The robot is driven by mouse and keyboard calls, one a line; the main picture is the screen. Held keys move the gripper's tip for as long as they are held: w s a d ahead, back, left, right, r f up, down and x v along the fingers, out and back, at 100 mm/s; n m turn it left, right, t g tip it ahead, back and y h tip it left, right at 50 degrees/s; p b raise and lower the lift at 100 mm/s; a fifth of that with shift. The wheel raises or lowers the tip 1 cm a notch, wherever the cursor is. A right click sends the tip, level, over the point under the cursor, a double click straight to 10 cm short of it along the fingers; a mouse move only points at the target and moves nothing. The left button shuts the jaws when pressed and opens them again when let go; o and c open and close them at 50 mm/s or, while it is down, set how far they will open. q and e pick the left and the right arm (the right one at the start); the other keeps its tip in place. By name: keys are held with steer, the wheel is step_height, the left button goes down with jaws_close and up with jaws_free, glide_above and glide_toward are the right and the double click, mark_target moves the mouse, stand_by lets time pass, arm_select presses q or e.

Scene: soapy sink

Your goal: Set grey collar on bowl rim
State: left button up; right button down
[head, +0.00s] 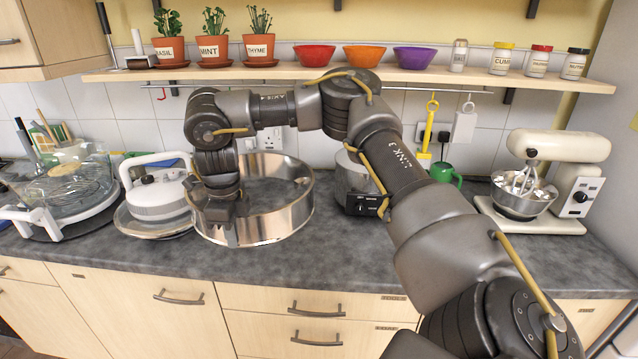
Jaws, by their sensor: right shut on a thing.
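The grey collar (285,225) is a wide, shiny metal ring, open in the middle, at the centre left of the head view. My right gripper (222,212) is shut on the left part of its wall and hides some of it. The collar looks about level; I cannot tell whether it touches the counter. The clear glass bowl (88,200) is at the far left in a white stand (42,222), apart from the collar. Utensils and other things show behind or through its glass. My left gripper is not in view.
A white handled lid (160,197) sits between bowl and collar. A metal appliance with a black control box (362,200) stands right of the collar, a stand mixer (550,170) farther right. A shelf (350,78) with pots, bowls and jars runs above. The front right counter (340,255) is clear.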

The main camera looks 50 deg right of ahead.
steer(key=w+d+f, duration=0.1)
steer(key=d+f, duration=0.2)
steer(key=d, duration=0.1)
steer(key=w+d+f+p, duration=0.1)
steer(key=d+f, duration=0.2)
steer(key=d, duration=0.2)
steer(key=d+f+p, duration=0.1)
steer(key=d+f, duration=0.2)
steer(key=d, duration=0.1)
steer(key=shift+w+d+f, duration=0.15)
steer(key=shift+w+f, duration=0.05)
steer(key=shift+w, duration=0.2)
steer(key=shift+d+f, duration=0.2)
steer(key=shift+f, duration=0.15)
steer(key=shift+f+p, duration=0.85)
steer(key=shift+f, duration=0.6)
steer(key=c, duration=1.5)
jaws_free()
steer(key=shift+f, duration=0.15)
